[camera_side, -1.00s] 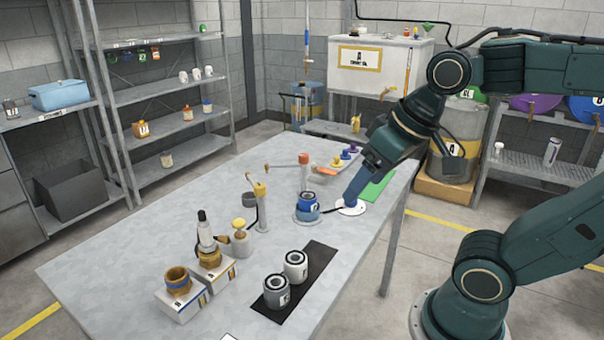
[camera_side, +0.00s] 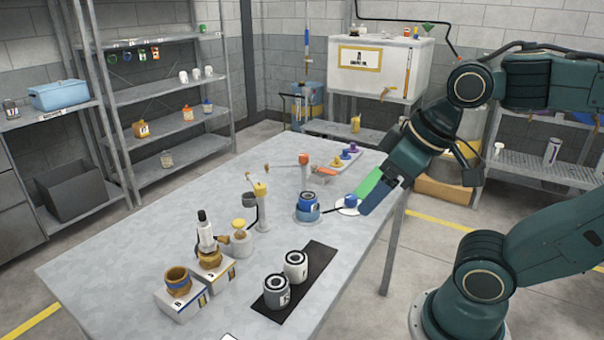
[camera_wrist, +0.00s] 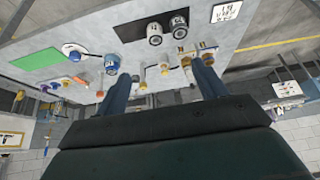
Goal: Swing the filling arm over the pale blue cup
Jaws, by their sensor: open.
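In the side view a blue can-like cup (camera_side: 308,199) with a white label sits upright in a paler blue round base. It is the nearest match to the pale blue cup, and it also shows in the wrist view (camera_wrist: 111,62). A yellow-topped post (camera_side: 263,205) carries a short arm to its left. An orange-topped post (camera_side: 304,172) behind has a long thin arm reaching left. I cannot tell which is the filling arm; neither tip is over the blue cup.
A green mat (camera_side: 366,184) lies behind the gripper. Two grey cans (camera_side: 285,279) stand on a black strip at the front. Boxes with brown fittings (camera_side: 182,293) stand at front left. A tray with coloured knobs (camera_side: 344,158) is at the back.

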